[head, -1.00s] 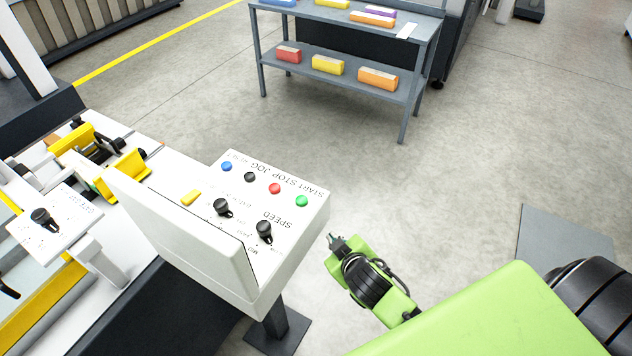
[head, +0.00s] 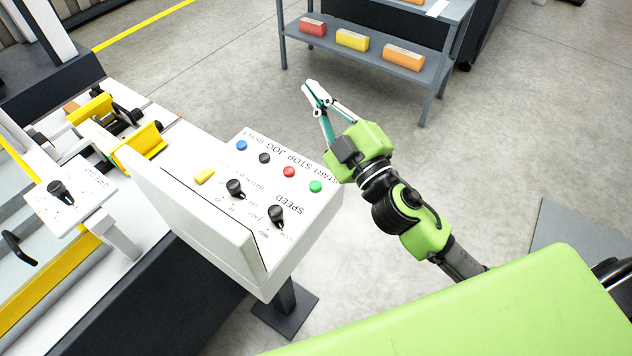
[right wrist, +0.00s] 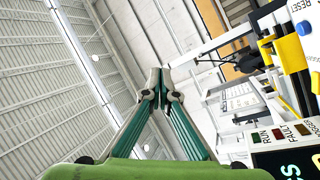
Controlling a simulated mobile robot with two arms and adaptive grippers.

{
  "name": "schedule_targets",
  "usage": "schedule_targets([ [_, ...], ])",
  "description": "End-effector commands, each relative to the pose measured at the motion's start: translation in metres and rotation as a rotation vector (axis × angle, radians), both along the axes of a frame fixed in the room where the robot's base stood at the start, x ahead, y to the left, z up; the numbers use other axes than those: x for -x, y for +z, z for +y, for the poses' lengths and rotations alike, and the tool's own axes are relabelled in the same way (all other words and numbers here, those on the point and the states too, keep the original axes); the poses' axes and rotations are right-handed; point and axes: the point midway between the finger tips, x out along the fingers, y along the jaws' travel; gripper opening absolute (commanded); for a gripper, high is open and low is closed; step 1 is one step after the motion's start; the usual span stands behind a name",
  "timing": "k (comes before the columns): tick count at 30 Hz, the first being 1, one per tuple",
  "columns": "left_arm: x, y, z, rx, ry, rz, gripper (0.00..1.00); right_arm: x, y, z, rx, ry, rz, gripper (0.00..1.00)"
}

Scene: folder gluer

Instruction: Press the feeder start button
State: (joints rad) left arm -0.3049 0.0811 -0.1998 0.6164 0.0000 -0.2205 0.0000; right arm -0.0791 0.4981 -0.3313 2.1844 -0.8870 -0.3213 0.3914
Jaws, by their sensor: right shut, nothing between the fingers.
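The control panel (head: 225,205) is a white tilted box with printed labels. Its green button (head: 316,187) is by the START label. A red button (head: 289,172), a black button (head: 265,158) and a blue button (head: 242,146) run up to the left in the same row. My right gripper (head: 313,86) is shut and empty, above and beyond the panel's far right edge, apart from the buttons. In the right wrist view its fingertips (right wrist: 161,77) meet; the blue button (right wrist: 304,28) shows at the right edge, and the green button is not seen. My left gripper is not in view.
Two black knobs (head: 235,188) and a yellow piece (head: 205,176) sit on the panel. The white machine with yellow parts (head: 145,139) lies to the left. A grey shelf (head: 375,67) with coloured boxes stands behind.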

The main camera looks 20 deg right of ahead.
Motion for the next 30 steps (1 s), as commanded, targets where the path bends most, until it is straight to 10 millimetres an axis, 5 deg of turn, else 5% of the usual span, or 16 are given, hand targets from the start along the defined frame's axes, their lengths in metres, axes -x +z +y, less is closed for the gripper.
schedule_targets([
  [3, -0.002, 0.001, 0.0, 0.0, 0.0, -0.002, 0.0, 0.012, 0.042, 0.042, 0.157, 0.162, -0.164, 0.0],
  [6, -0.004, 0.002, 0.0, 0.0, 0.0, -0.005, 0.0, 0.031, 0.059, 0.08, 0.318, 0.31, -0.276, 0.0],
  [10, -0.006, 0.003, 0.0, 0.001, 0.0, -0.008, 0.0, 0.056, 0.054, 0.118, 0.555, 0.492, -0.368, 0.0],
  [14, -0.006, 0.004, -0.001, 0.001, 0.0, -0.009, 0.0, 0.073, 0.026, 0.136, 0.822, 0.646, -0.395, 0.0],
  [17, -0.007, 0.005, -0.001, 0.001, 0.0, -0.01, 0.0, 0.078, -0.006, 0.132, 1.04, 0.738, -0.368, 0.0],
  [22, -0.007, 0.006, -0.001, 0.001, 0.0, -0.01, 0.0, 0.068, -0.057, 0.09, 1.401, 0.815, -0.238, 0.0],
  [30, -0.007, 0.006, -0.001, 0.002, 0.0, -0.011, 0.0, 0.049, -0.088, 0.021, 1.699, 0.801, -0.041, 0.0],
])
